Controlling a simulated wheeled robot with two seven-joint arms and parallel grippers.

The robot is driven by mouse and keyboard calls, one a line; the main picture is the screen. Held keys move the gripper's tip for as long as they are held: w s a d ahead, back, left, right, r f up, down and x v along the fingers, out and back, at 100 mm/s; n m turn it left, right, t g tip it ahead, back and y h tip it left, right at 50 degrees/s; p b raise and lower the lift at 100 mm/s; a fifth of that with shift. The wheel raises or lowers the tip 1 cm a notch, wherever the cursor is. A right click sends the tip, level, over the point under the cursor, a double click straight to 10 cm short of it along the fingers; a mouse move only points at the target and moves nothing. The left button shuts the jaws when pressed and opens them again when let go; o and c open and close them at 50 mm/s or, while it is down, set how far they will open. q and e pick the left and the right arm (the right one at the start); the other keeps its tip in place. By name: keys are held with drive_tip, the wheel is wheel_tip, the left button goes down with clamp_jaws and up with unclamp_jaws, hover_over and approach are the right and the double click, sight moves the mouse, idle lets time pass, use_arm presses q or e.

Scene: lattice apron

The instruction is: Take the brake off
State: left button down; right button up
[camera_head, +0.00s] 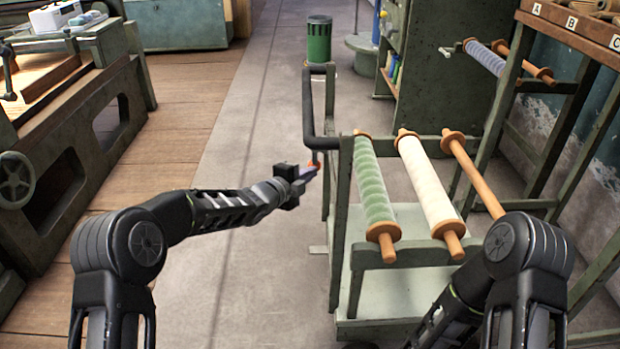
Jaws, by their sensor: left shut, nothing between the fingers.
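A green trolley (384,326) stands right of centre, with a black push handle (308,110) on its left side. A small orange-red piece (316,164) shows low by the handle's post. It may be the brake lever, but it is too small and partly covered to be sure. My left gripper (306,174) is shut and empty, with its tips right beside this piece. I cannot tell whether they touch. My right arm comes in at the lower right and runs down out of the picture, so its gripper is not seen.
The trolley carries a green roll (373,185), a cream roll (428,180) and a bare wooden roller (472,175). A rack (570,40) stands to the right. A green bin (319,42) is behind. A workbench (75,130) is at left. The floor between is clear.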

use_arm(q)
drive_tip(key=shift+w, duration=0.1)
drive_tip(key=shift+a, duration=0.1)
drive_tip(key=p+v, duration=0.2)
drive_tip(key=v, duration=0.5)
drive_tip(key=shift+s+a, duration=0.2)
drive_tip(key=shift+s, duration=0.15)
idle(0.3)
